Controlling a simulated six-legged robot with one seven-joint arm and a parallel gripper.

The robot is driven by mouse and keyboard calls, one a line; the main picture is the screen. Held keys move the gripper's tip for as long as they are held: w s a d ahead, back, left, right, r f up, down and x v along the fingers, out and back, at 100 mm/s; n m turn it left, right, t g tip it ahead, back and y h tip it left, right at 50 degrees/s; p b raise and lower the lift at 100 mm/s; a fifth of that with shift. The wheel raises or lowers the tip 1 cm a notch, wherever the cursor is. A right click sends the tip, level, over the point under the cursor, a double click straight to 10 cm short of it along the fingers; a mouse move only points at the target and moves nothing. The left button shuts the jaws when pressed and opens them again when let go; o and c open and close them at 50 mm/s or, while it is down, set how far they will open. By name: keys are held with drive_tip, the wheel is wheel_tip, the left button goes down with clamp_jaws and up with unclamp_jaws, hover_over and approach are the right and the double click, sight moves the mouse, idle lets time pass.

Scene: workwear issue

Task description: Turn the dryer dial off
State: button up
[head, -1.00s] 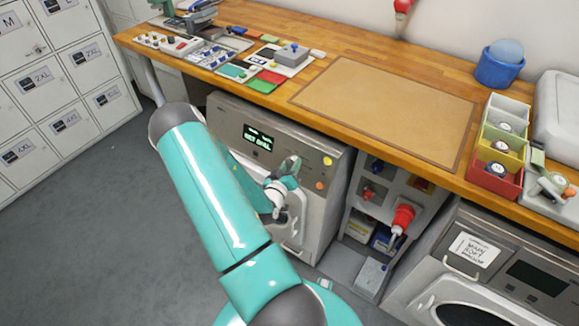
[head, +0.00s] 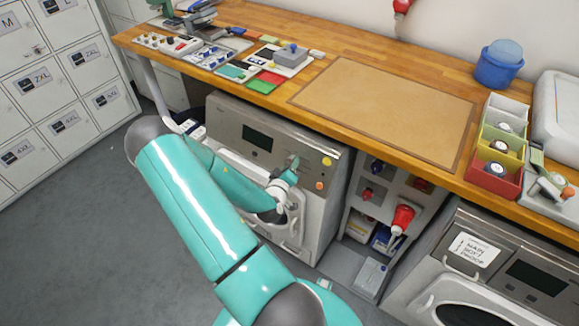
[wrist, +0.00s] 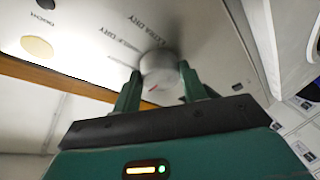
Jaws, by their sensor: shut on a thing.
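The dryer (head: 226,112) stands under the bench with its front panel facing me, and its display (head: 257,137) is dark. In the wrist view the round pale dial (wrist: 159,66) sits on the panel between my fingertips, with a small red mark on its edge. My gripper (wrist: 158,80) is shut on the dial. Printed words, one reading EXTRA DRY, stand beside it; the dial is blurred and its exact setting cannot be told. In the head view my gripper (head: 294,166) is at the panel's right part, hiding the dial.
An orange-yellow button (head: 320,186) is right of my gripper on the panel. The wooden bench (head: 345,150) overhangs the dryer. A shelf unit with a red plug (head: 403,218) and a second machine (head: 475,250) stand to the right. Open grey floor lies left.

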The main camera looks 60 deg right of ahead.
drive_tip(key=o, duration=1)
drive_tip(key=shift+a, duration=0.1)
drive_tip(key=v, duration=1.3)
drive_tip(key=shift+s+a, duration=0.15)
drive_tip(key=shift+a, duration=0.2)
